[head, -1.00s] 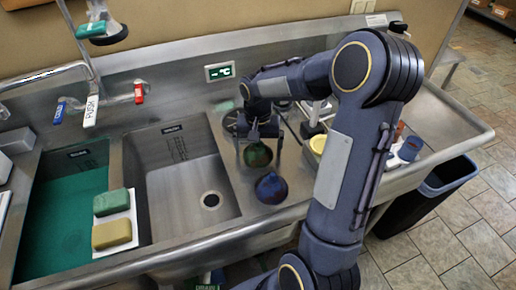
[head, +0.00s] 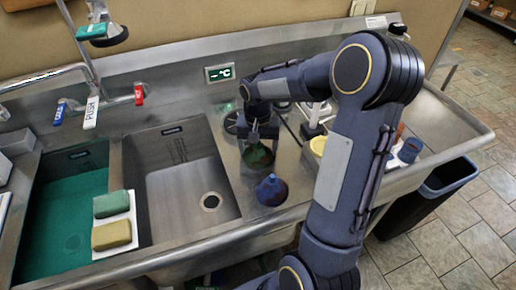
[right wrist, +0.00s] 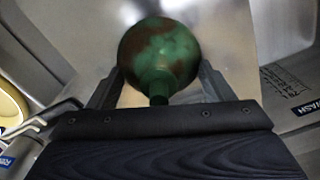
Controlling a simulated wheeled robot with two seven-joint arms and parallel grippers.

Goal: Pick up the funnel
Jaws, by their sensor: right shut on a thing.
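A green funnel (head: 257,158) with brown stains sits on the steel deck right of the empty basin, its spout up. My right gripper (head: 262,136) is over it, shut on its spout. In the right wrist view the green funnel (right wrist: 160,55) shows between the two fingers, its wide body beyond them and its spout towards the palm. I cannot tell whether its rim still touches the deck. A blue funnel (head: 271,190) stands just in front of it, apart from my fingers. My left gripper is not in view.
The empty basin (head: 188,190) lies to the left, and a basin of green liquid (head: 55,220) beyond it. Green and yellow sponges (head: 112,234) lie on a white board between them. A yellow-topped container (head: 318,146) stands close right. A bin (head: 447,177) stands on the floor.

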